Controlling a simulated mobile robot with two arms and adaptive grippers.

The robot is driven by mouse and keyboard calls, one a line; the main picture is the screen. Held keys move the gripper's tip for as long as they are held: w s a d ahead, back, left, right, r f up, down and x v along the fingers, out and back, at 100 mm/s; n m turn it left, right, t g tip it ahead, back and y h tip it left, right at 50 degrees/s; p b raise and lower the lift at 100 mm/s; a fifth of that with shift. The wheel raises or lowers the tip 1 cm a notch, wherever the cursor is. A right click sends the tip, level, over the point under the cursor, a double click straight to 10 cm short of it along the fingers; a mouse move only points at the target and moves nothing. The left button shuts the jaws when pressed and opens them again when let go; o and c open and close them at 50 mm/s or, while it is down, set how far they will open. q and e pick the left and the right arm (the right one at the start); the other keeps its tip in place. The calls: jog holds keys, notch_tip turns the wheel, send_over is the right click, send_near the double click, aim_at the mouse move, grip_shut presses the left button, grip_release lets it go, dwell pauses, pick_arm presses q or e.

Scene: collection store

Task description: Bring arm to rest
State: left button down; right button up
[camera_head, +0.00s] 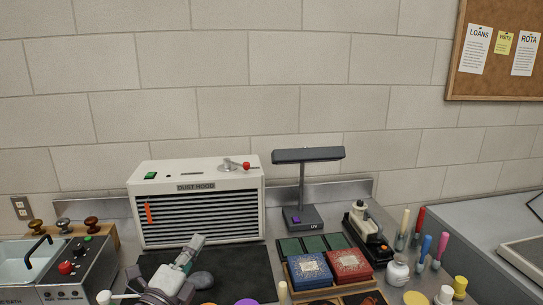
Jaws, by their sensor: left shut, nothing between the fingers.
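My left gripper (194,244) shows low in the view, left of centre. Its fingers are shut and empty and point up and to the right. It is in front of the white dust hood (196,172) and over the dark mat (256,268). My right gripper is not in view.
A bath unit (75,268) stands left. A UV lamp (303,214) stands right of the hood. Blue (309,270) and red (349,264) boxes, a white jar (397,272) and several upright coloured tools (441,246) crowd the right.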

pick_arm(q)
jog(key=s+a+f+n+g+y, duration=0.1)
jog(key=s+f+n+g+y, duration=0.1)
jog(key=f+n, duration=0.3)
jog(key=s+a+f+n+g+y, duration=0.2)
jog(key=s+f+n+y, duration=0.1)
jog(key=s+f+n, duration=0.1)
jog(key=s+a+f+n+g+y, duration=0.2)
jog(key=s+f+n, duration=0.2)
jog(key=f, duration=0.3)
jog(key=shift+s+n, duration=0.1)
jog(key=shift+n, duration=0.8)
jog(key=s+f+n+g, duration=0.4)
jog(key=s+f+g, duration=0.15)
jog(key=s, duration=0.65)
jog(key=s+f+n+g, duration=0.4)
jog(key=s+f+g, duration=0.15)
jog(key=s, duration=0.55)
notch_tip(320, 180, down, 29)
jog(key=s, duration=0.2)
jog(key=s+a+f+g, duration=0.1)
jog(key=s+a+f, duration=0.1)
jog(key=s+f, duration=1.2)
jog(key=shift+s+a+f+m+g+h, duration=0.15)
jog(key=shift+s+m+g+h, duration=0.2)
jog(key=shift+s, duration=0.6)
